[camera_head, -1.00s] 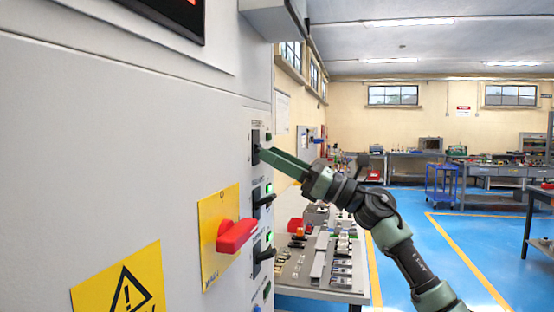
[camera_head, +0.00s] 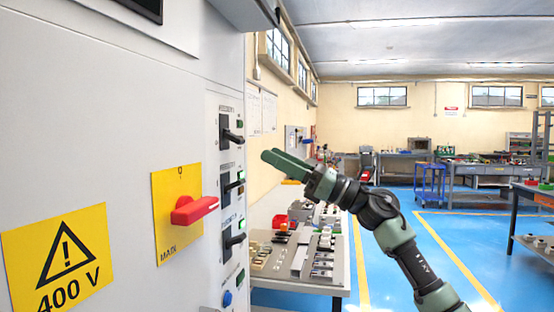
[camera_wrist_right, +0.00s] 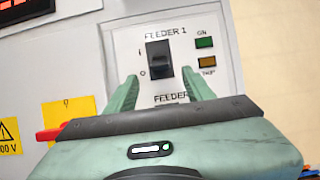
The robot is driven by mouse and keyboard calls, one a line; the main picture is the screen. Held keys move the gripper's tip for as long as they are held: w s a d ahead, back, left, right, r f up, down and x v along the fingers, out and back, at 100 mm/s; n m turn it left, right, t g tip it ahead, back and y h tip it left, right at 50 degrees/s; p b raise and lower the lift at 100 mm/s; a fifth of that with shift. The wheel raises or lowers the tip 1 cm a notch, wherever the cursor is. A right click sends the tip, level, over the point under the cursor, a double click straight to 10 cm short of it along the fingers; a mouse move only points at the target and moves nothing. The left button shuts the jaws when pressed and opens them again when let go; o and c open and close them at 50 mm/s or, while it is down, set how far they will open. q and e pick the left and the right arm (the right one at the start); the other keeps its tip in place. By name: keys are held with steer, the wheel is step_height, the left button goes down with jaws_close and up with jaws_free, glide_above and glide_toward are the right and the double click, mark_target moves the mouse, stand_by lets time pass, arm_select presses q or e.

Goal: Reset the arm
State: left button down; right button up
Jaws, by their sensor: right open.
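My right gripper (camera_head: 268,155) is open and empty, to the right of the grey cabinet's switch panel, with a gap between its fingers and the panel in the head view. In the right wrist view its two green fingers (camera_wrist_right: 160,76) point toward the panel, on either side of the black FEEDER 1 switch (camera_wrist_right: 159,59), and hold nothing. That switch is the top one in the head view (camera_head: 231,134). A green ON lamp (camera_wrist_right: 204,42) and an amber TRIP lamp (camera_wrist_right: 207,62) sit beside it. My left gripper is not in view.
Two more black switches (camera_head: 234,186) (camera_head: 234,239) sit below. A red MAIN handle (camera_head: 194,210) sticks out from a yellow plate, left of the switches. A table (camera_head: 310,282) with many parts stands behind my arm. Blue floor (camera_head: 400,275) is open to the right.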

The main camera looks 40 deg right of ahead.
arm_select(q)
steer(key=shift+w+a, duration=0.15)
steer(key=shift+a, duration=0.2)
arm_select(e)
steer(key=shift+w+a, duration=0.2)
steer(key=shift+a, duration=0.05)
steer(key=shift+d, duration=0.1)
